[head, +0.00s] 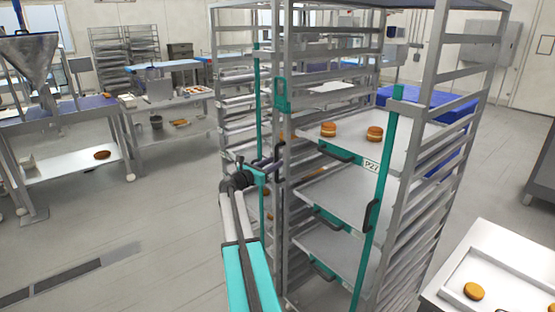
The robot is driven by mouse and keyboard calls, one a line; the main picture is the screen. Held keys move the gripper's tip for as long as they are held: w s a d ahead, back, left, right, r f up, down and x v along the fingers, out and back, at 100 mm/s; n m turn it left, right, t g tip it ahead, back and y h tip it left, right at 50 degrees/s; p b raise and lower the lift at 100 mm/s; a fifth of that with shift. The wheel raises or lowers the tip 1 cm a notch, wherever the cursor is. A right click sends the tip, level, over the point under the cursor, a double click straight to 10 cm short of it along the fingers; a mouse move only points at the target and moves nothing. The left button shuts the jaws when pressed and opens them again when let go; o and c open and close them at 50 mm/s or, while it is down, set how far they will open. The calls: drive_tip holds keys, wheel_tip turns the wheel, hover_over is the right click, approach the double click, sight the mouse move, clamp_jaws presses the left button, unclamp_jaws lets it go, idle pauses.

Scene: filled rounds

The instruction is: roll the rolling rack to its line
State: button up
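The rolling rack (432,85) stands upright in the middle of the head view, a tall grey metal frame with teal strips. It carries several trays, and the upper one, beside a label reading "P27", holds two filled rounds (375,133). My gripper (270,170) is at the rack's left front upright, by a dark handle there. It looks close to or touching the handle, but the fingers are too small and dark to tell if they are closed on it. The rack's wheels are hidden, and I cannot make out a floor line.
A white table with a tray (510,265) stands close at the lower right. Workbenches (165,110) and a hopper (30,60) are at the left. A dark floor grate (70,275) lies at the lower left, with open grey floor around it. A blue-topped unit (440,100) is behind the rack.

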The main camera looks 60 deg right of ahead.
drive_tip(key=shift+s+d+p, duration=0.15)
drive_tip(key=shift+d+p, duration=0.15)
drive_tip(key=shift+d, duration=1)
drive_tip(key=shift+c, duration=0.4)
clamp_jaws()
drive_tip(key=shift+s+f, duration=0.1)
